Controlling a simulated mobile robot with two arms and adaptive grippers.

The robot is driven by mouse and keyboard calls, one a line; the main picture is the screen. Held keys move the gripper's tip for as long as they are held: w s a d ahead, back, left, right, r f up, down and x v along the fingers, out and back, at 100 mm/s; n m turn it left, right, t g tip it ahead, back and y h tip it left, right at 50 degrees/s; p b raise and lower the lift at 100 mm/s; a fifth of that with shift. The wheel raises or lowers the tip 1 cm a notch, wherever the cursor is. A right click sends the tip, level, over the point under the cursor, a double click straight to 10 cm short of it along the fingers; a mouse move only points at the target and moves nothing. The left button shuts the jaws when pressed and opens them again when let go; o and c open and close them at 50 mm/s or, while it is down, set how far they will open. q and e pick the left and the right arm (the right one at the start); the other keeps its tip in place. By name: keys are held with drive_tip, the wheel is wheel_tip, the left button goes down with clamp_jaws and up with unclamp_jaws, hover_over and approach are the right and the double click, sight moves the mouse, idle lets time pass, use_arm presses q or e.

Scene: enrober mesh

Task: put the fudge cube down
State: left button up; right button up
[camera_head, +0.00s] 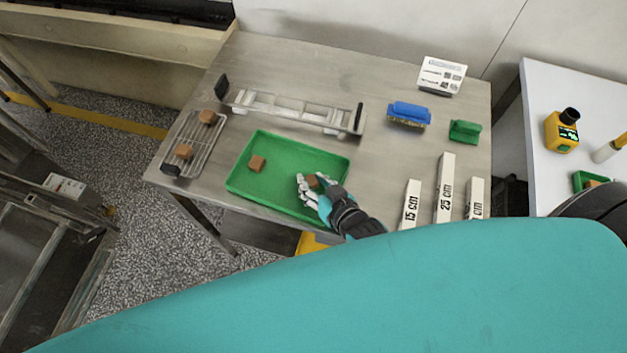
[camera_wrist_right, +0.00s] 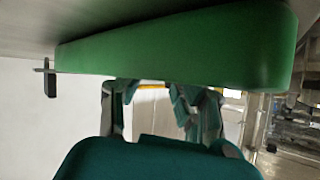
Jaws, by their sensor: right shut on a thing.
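My right gripper (camera_head: 309,187) is over the right part of the green tray (camera_head: 290,150), shut on a brown fudge cube (camera_head: 313,181) that is partly hidden by the fingers. I cannot tell whether this cube touches the tray floor. Another fudge cube (camera_head: 257,163) lies in the left part of the tray. In the right wrist view, the tray's green side (camera_wrist_right: 180,45) fills the upper part and hides the fingertips and the held cube. The finger links (camera_wrist_right: 160,105) show below it. My left gripper is in neither view.
A wire mesh (camera_head: 187,135) at the table's left holds two brown cubes. A metal frame (camera_head: 290,108) stands behind the tray. A blue brush (camera_head: 409,114), a green block (camera_head: 465,131) and white length blocks (camera_head: 444,187) are to the right. Bare steel table (camera_head: 330,65) shows at the back.

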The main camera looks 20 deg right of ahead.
drive_tip(key=shift+f, duration=0.2)
drive_tip(key=o, duration=0.9)
drive_tip(key=shift+f, duration=0.1)
drive_tip(key=shift+c, duration=0.2)
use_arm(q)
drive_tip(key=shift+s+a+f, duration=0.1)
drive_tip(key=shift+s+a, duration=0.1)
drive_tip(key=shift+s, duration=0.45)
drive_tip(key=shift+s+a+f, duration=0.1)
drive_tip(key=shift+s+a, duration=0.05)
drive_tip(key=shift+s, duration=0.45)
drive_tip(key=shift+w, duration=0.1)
